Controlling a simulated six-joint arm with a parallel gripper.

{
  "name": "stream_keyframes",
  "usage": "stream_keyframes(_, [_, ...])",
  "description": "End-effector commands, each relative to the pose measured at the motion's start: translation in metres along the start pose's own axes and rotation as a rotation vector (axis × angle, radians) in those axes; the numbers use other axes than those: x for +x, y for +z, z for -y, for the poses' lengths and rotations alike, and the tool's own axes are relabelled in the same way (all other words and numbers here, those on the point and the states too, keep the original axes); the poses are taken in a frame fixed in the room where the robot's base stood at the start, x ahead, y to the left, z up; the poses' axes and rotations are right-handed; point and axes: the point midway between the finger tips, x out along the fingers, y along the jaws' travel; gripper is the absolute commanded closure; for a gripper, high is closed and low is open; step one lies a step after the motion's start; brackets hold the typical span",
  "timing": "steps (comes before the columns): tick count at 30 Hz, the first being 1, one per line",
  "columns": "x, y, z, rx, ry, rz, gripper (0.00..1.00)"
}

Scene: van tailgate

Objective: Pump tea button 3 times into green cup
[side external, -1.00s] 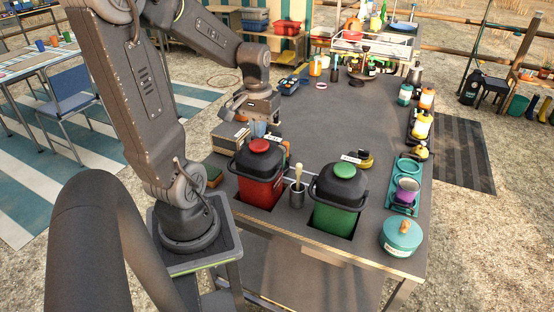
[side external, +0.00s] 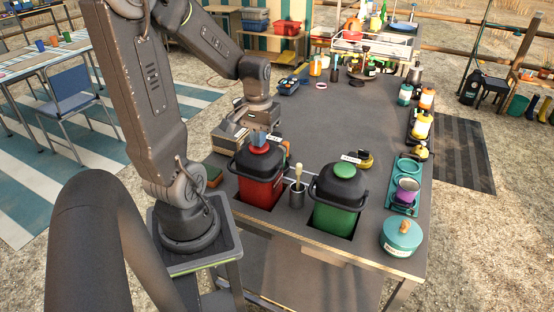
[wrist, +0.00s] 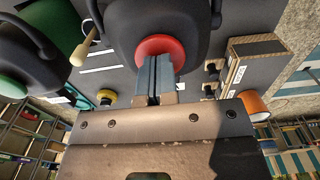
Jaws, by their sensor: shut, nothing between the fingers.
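A red dispenser (side external: 262,187) with a black lid and a red button (side external: 258,148) stands in the counter, left of a green dispenser (side external: 335,218) with a green button (side external: 345,170). I cannot read which one holds tea. My gripper (side external: 260,138) is shut and empty, with its fingertips at the red button. In the wrist view the grey fingers (wrist: 154,75) overlap the near edge of the red button (wrist: 160,46); whether they touch or press it I cannot tell. I cannot make out a green cup; the dispensers hide part of the counter behind them.
A holder with a wooden-handled tool (side external: 297,190) stands between the dispensers. An orange cup (wrist: 255,105) shows beside a box (wrist: 250,60) in the wrist view. A teal pot (side external: 401,237) and purple cup (side external: 407,190) are at the right. The counter's middle is clear.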

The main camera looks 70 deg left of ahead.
Motion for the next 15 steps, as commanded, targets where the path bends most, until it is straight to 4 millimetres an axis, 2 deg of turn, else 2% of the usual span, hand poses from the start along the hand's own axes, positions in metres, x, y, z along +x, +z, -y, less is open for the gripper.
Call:
stream_keyframes(9, [0.0114,0.0007,0.0,0.0,0.0,0.003,1.0])
stream_keyframes(15, [0.0113,0.0006,0.0,0.0,0.0,0.002,1.0])
